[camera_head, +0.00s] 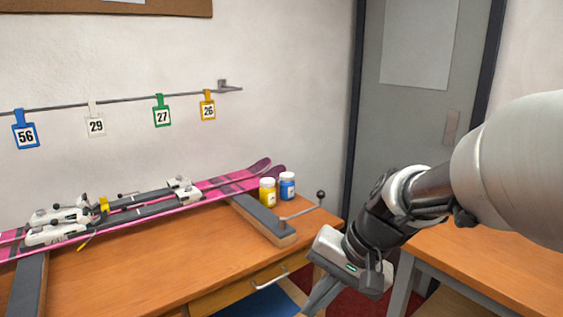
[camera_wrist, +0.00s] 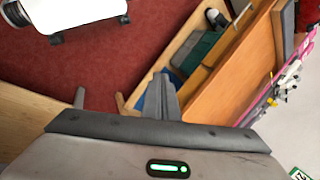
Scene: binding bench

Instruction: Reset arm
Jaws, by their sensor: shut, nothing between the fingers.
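My gripper (camera_head: 312,305) is at the lower middle of the head view, to the right of the bench's front corner and pointing down and left. Its fingers are together with nothing between them. In the wrist view the closed fingers (camera_wrist: 160,88) point toward the open drawer (camera_wrist: 185,45) of the bench, which holds a green item (camera_wrist: 196,52) and a blue item. My arm comes in from the right of the head view, bent at the wrist.
Pink skis (camera_head: 225,183) with bindings lie along the back of the bench (camera_head: 170,240). A yellow jar (camera_head: 267,192) and a blue jar (camera_head: 287,186) stand beside their tips. Numbered tags hang from a wall rail (camera_head: 140,98). A second table (camera_head: 480,262) stands right.

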